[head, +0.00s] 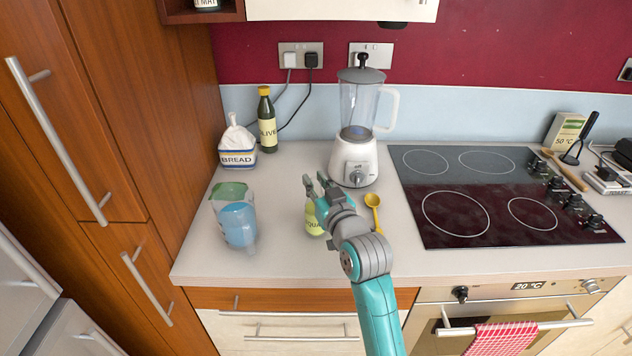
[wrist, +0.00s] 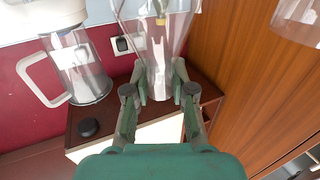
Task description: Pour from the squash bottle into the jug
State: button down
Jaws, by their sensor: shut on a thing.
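The squash bottle (head: 313,219) shows below my gripper (head: 314,183) in the head view, with a yellow-green label; my gripper and wrist hide part of it. My gripper is shut on it. In the wrist view, clear walls of the bottle (wrist: 158,62) show between my fingers (wrist: 160,88). It looks upright; I cannot tell whether its base touches the worktop. The clear jug (head: 217,208) stands on the worktop to the left, apart from the bottle, with blue and green showing in it. A clear edge (wrist: 300,22), likely the jug, shows at top right of the wrist view.
A blender (head: 355,158) stands behind my gripper to the right. A yellow spoon (head: 373,208) lies right of the bottle. A bread bag (head: 237,146) and olive bottle (head: 267,120) stand at the back left. The hob (head: 470,190) is on the right. Worktop between bottle and jug is clear.

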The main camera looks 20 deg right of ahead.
jog(key=shift+f, duration=0.1)
jog(key=c, duration=0.9)
grip_release()
jog(key=shift+s+f, duration=0.1)
jog(key=s+d, duration=0.1)
jog(key=s, duration=1)
jog(key=shift+s, duration=0.4)
grip_shut()
